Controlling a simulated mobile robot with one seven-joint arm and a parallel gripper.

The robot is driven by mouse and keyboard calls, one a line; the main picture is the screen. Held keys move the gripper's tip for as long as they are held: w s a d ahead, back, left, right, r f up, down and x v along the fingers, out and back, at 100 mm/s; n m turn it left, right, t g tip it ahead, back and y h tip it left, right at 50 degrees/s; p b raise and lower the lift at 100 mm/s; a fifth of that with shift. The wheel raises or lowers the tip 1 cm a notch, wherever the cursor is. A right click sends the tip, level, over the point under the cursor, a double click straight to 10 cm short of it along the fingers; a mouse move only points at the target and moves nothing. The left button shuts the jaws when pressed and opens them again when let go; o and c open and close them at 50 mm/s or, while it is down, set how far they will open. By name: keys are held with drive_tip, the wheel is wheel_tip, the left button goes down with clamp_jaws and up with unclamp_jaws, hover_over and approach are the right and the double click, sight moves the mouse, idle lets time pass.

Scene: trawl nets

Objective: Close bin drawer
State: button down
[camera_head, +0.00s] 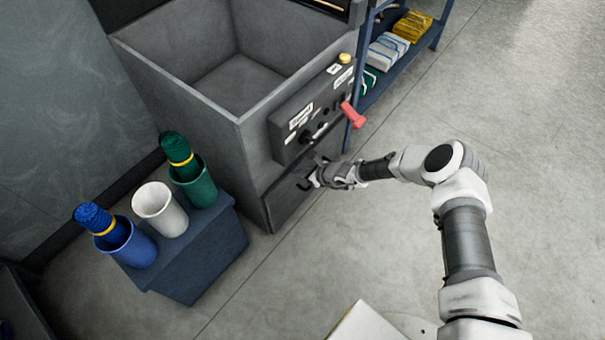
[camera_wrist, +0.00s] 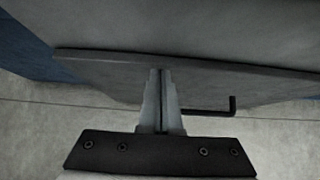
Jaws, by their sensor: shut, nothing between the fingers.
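The bin drawer (camera_head: 283,207) is a dark grey front low on the large grey bin, under the control panel. Its dark handle (camera_head: 303,184) sticks out near my gripper (camera_head: 316,178). In the wrist view the drawer front (camera_wrist: 100,72) spans the frame, with the black handle (camera_wrist: 212,111) just right of the fingers. My gripper (camera_wrist: 160,74) is shut and empty, its fingertips at the drawer front beside the handle. The drawer looks nearly flush with the bin in the head view; I cannot tell whether a small gap is left.
The open grey bin (camera_head: 190,105) stands above the drawer. Its control panel (camera_head: 310,112) carries a red lever (camera_head: 352,115). A blue stand (camera_head: 200,255) with several cups is to the left. A blue shelf (camera_head: 395,65) stands behind right. The floor (camera_head: 520,120) at right is clear.

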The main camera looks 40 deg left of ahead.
drive_tip(key=shift+a, duration=0.4)
drive_tip(key=shift+a+r, duration=0.2)
drive_tip(key=shift+d, duration=0.1)
drive_tip(key=d+r+p, duration=0.5)
drive_tip(key=d+r, duration=0.1)
drive_tip(key=d, duration=0.6)
drive_tip(key=shift+w, duration=0.4)
drive_tip(key=shift+d+r, duration=0.1)
